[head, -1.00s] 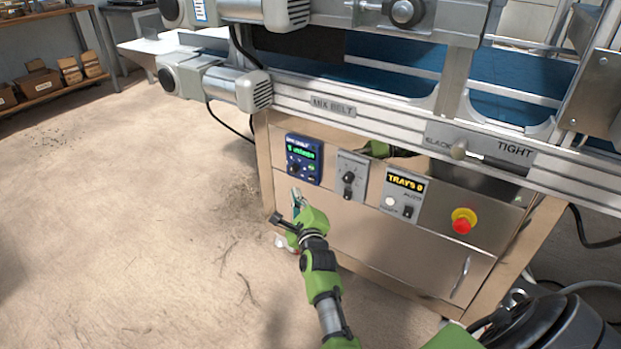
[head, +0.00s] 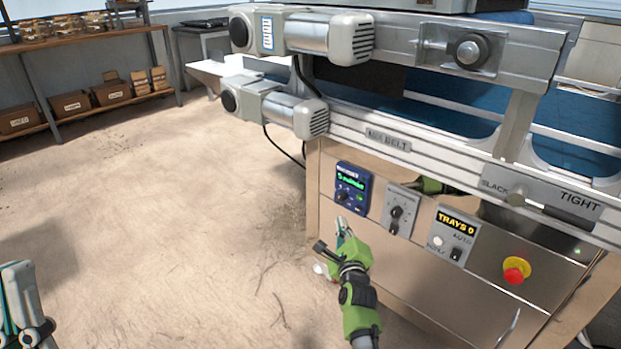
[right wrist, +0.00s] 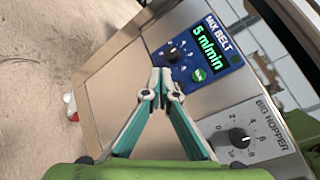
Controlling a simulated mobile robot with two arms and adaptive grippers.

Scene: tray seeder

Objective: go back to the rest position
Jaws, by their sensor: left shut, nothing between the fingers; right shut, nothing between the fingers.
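My right gripper (head: 341,224) is in the middle of the head view, in front of the lower left part of the seeder's control panel (head: 400,262). Its fingers are shut and empty. In the right wrist view the fingertips of my right gripper (right wrist: 160,82) meet just below the blue mix belt control box (right wrist: 196,50), which reads 5 m/min; I cannot tell whether they touch anything. My left gripper (head: 22,300) shows at the lower left edge of the head view, over the floor, shut and empty, partly cut off by the frame.
The floor (head: 180,210) at left is clear. A shelf (head: 95,103) with boxes stands behind.

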